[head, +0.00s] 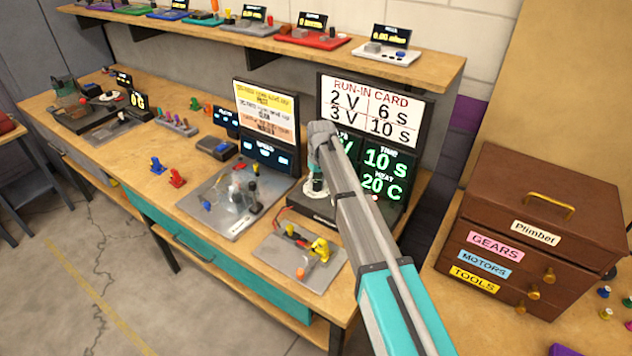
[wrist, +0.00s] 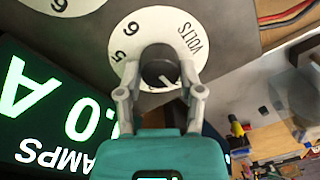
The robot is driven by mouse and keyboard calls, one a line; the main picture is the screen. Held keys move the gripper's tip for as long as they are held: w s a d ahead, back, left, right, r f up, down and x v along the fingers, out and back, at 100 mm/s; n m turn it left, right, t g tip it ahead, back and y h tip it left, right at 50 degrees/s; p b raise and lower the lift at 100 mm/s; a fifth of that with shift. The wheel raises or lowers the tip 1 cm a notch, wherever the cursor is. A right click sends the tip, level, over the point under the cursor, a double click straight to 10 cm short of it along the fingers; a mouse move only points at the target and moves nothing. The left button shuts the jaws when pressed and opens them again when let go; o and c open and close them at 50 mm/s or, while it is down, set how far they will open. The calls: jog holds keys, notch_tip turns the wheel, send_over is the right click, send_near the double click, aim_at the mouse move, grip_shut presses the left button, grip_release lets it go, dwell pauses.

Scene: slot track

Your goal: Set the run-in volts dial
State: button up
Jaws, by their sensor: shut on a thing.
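The volts dial (wrist: 132,38) is a white round face marked VOLTS, with a black knob (wrist: 158,68) at its centre. Numerals such as 5 and 6 show along its edge; the rest is hidden behind my gripper. My gripper (wrist: 160,74) is shut on the knob, one finger on each side. The knob carries a light pointer line, but I cannot tell which number it points at. In the head view the run-in card (head: 373,108) reads 2 V 6 s and 3 V 10 s. My arm covers most of the dial's unit there.
A green readout (head: 385,172) shows time 10 S and heat 20 C, with volts partly covered. A plate with a yellow clamp (head: 318,248) lies in front. A brown drawer chest (head: 540,215) stands right.

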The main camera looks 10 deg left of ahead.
jog(key=shift+d, duration=0.15)
jog(key=o, duration=1.2)
jog(key=shift+c, duration=0.2)
